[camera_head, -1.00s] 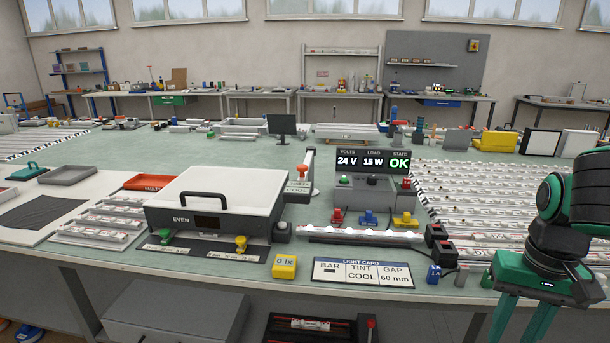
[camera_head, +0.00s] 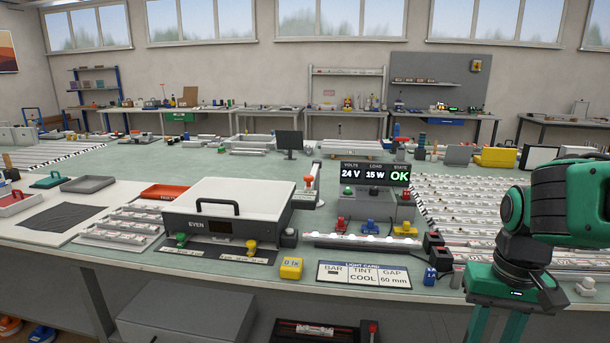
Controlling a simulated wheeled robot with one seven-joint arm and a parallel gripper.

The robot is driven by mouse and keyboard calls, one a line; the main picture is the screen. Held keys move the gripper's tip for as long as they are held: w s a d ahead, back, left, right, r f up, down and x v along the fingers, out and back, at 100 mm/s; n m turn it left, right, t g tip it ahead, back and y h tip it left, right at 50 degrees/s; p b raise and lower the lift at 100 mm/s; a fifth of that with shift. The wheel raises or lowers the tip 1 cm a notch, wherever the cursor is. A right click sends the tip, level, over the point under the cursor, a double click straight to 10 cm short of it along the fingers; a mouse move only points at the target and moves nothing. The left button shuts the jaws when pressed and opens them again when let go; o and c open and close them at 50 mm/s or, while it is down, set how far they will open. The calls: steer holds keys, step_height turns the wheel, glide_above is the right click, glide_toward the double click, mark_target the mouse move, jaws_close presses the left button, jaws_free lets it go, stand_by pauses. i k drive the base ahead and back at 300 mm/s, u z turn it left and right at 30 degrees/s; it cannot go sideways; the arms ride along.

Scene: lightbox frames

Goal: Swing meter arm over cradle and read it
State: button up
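A lit white bar (camera_head: 363,239) lies in a low dark cradle on the bench. A yellow meter box (camera_head: 291,267) reading "0 lx" sits to its front left. A grey upright post with an orange knob (camera_head: 308,182) stands behind the bar's left end; I take it for the meter arm, but cannot tell how far its top reaches. A display (camera_head: 375,174) reads 24 V, 15 W and OK. My gripper (camera_head: 496,326) hangs at the lower right, away from these. Its fingers are apart with nothing seen between them; the tips are cut off by the frame.
A white lightbox (camera_head: 238,205) marked EVEN stands left of the bar. Red, blue and yellow plugs (camera_head: 370,228) sit behind the bar. A light card (camera_head: 363,274) reading BAR, COOL, 60 mm lies at the bench's front edge. Rows of bars (camera_head: 480,215) fill the right side.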

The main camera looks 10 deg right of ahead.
mark_target(306, 200)
steer(key=i, duration=1)
